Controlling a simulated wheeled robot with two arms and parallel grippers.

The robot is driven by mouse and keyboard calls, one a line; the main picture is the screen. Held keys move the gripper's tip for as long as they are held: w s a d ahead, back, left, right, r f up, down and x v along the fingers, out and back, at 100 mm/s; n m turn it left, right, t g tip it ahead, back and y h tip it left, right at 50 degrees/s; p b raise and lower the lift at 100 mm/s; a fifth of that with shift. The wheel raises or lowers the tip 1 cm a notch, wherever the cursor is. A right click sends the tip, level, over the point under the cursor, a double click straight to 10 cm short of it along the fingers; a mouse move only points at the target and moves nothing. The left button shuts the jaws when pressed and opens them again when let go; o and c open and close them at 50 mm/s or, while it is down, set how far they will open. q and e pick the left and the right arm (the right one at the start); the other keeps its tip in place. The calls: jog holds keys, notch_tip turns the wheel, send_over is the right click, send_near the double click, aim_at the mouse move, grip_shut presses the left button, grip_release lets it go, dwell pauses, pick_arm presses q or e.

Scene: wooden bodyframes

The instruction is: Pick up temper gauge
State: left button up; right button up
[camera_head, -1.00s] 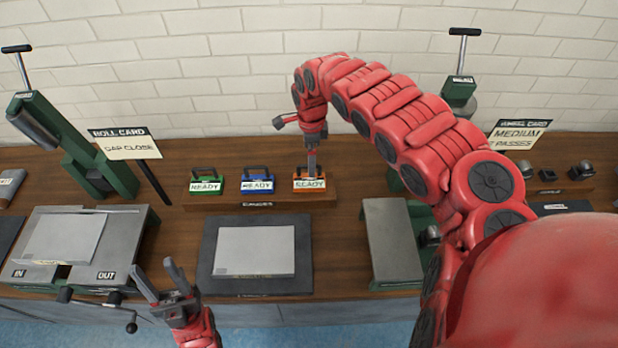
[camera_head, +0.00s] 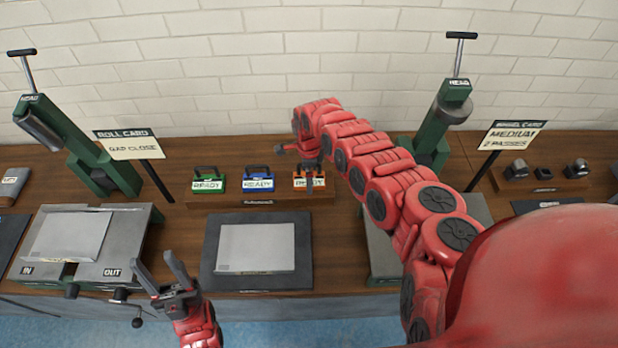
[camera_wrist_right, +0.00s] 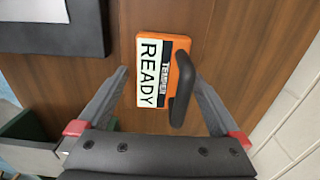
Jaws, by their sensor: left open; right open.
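The temper gauge is an orange block (camera_head: 300,183) with a black handle, at the right end of a wooden rack. My right gripper (camera_wrist_right: 160,72) is open, one finger to each side of the gauge in that view. I cannot tell whether the fingers touch it. In the head view the right gripper is over the orange gauge and partly hides it. My left gripper (camera_head: 154,262) is open and empty at the front, between the roller plate and the dark mat.
A blue gauge (camera_head: 258,181) and a green gauge (camera_head: 208,182) stand left of the orange one on the rack (camera_head: 230,203). A dark mat (camera_head: 300,283) with a grey sheet lies in front. Green presses stand left and right. A white brick wall is behind.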

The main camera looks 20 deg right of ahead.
jog(key=shift+d+f, duration=0.1)
jog(key=shift+f, duration=0.45)
jog(key=c, duration=1.6)
